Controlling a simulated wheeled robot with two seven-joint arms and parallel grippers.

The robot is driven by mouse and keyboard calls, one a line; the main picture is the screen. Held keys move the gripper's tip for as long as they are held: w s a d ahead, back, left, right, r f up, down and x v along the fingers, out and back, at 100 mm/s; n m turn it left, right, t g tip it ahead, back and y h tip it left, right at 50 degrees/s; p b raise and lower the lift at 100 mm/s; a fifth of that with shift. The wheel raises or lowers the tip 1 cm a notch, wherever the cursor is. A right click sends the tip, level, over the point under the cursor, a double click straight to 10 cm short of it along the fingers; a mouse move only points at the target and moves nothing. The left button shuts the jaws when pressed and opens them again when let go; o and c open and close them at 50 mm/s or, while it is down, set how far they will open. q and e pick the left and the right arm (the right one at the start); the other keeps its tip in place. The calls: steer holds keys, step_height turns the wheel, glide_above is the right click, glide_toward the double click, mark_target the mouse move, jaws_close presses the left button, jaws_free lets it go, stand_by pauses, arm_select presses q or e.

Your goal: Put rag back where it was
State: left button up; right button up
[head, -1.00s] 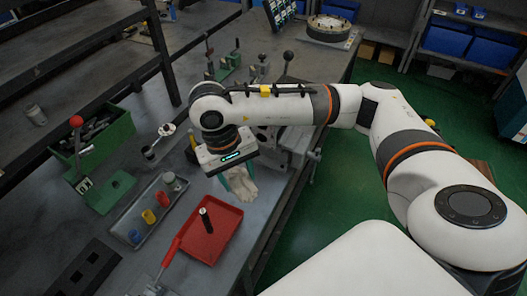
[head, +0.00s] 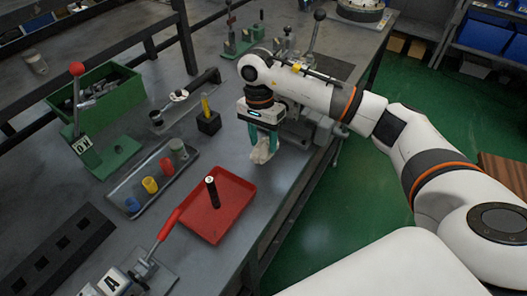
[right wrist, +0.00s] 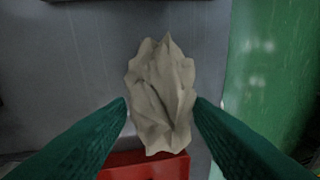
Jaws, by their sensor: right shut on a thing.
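The rag (head: 263,151) is a crumpled beige cloth. My right gripper (head: 265,138) is shut on it, with its green fingers on either side. In the head view it hangs over the workbench (head: 262,189) near its right edge, just beyond the red tray. In the right wrist view the rag (right wrist: 162,95) is between the two fingertips (right wrist: 161,108), with grey bench surface behind it. I cannot tell whether the rag touches the bench. My left gripper is not in view.
A black block (head: 208,122) with a yellow item, a green bin (head: 112,80) and levered valves stand around. Green floor (head: 325,215) lies beyond the edge.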

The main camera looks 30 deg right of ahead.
mark_target(263, 151)
step_height(263, 151, down, 4)
steer(key=shift+f, duration=0.25)
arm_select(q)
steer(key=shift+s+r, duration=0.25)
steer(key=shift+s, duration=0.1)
arm_select(e)
steer(key=shift+f, duration=0.1)
steer(key=shift+f, duration=0.15)
steer(key=o, duration=0.9)
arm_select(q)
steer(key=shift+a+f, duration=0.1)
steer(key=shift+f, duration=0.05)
arm_select(e)
steer(key=shift+o, duration=0.2)
